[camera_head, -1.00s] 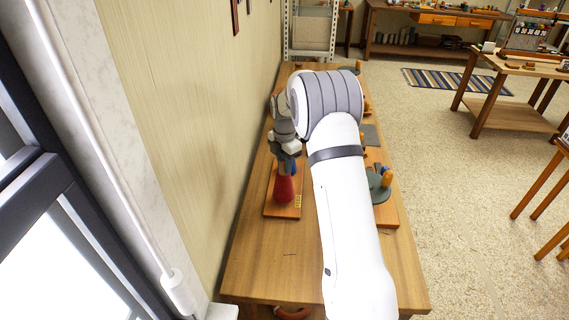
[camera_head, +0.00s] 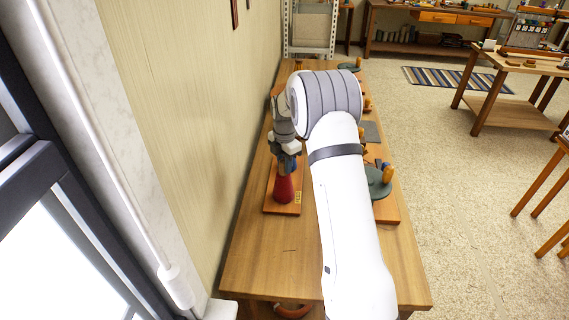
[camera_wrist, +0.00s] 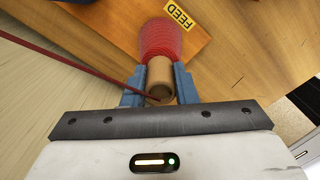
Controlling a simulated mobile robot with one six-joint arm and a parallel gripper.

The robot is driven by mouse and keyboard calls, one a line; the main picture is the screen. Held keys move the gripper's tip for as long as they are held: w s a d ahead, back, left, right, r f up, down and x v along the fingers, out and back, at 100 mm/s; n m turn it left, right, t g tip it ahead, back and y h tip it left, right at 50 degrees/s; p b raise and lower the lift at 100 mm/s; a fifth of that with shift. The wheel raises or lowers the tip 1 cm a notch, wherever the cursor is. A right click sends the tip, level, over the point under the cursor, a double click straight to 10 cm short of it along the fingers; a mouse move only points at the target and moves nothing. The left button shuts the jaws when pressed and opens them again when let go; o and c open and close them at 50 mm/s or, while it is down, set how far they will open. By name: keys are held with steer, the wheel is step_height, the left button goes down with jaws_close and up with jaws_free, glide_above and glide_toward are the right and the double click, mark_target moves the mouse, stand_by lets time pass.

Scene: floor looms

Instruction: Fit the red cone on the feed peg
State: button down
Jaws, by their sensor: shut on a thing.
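The red cone (camera_head: 284,189) stands upright over the wooden board (camera_head: 290,210) near the wall side of the table. In the wrist view the cone's red yarn (camera_wrist: 160,38) spreads below its tan tube top (camera_wrist: 160,76). My gripper (camera_head: 287,165) is above the cone. In the wrist view its blue fingers (camera_wrist: 159,84) are shut on the tube top from both sides. A yellow FEED label (camera_wrist: 180,16) is on the board beside the cone. The feed peg is hidden, and I cannot tell whether the cone's base touches the board.
A red thread (camera_wrist: 65,65) runs from the tube top across the wrist view. A grey-green round base with an orange post (camera_head: 387,175) stands on the right side of the table. The table front (camera_head: 270,265) is mostly clear. The wall is close on the left.

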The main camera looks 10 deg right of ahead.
steer(key=shift+f, duration=0.1)
steer(key=c, duration=1.1)
jaws_free()
step_height(320, 180, up, 8)
steer(key=shift+f+b, duration=0.1)
steer(key=shift+b, duration=0.5)
